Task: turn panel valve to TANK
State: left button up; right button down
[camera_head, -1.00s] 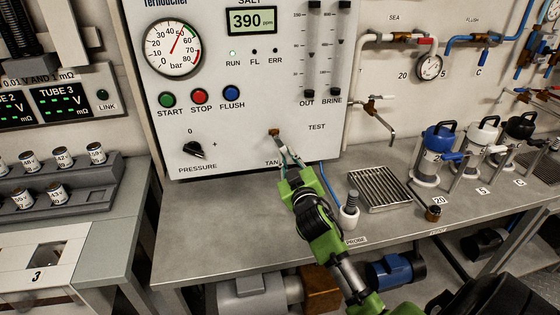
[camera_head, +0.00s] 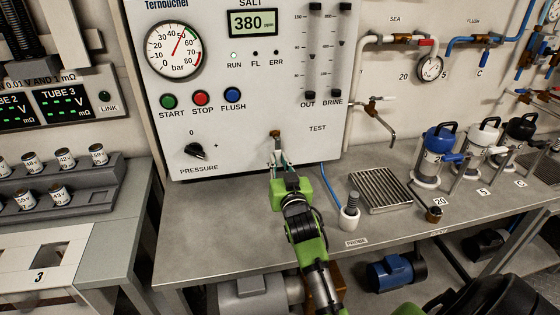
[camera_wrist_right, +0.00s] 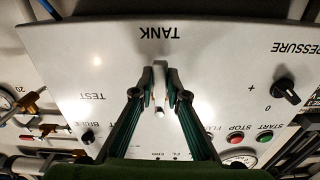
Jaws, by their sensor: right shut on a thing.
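The panel valve (camera_head: 275,134) is on the lower part of the white panel, left of the TEST label, with a brown body at its top. My right gripper (camera_head: 278,160) is below the valve body, shut on its white handle, which hangs down between the fingertips. In the right wrist view the picture is upside down; the fingertips (camera_wrist_right: 159,85) close around the white handle (camera_wrist_right: 159,72), in line with the TANK label (camera_wrist_right: 158,32). In the head view the gripper hides the TANK label. My left gripper is not in view.
The white panel (camera_head: 230,145) also carries a PRESSURE knob (camera_head: 195,151), three push buttons and a display (camera_head: 252,22) reading 380. On the grey bench (camera_head: 225,210) stand a probe holder (camera_head: 349,215), a drain grate (camera_head: 380,190) and several filter housings to the right.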

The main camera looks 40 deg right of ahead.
jog(key=shift+a, duration=0.25)
jog(key=c, duration=2)
grip_release()
jog(key=shift+w, duration=0.1)
jog(key=shift+w+a, duration=0.1)
jog(key=shift+a, duration=0.05)
jog(key=v, duration=0.7)
jog(key=shift+s, duration=0.3)
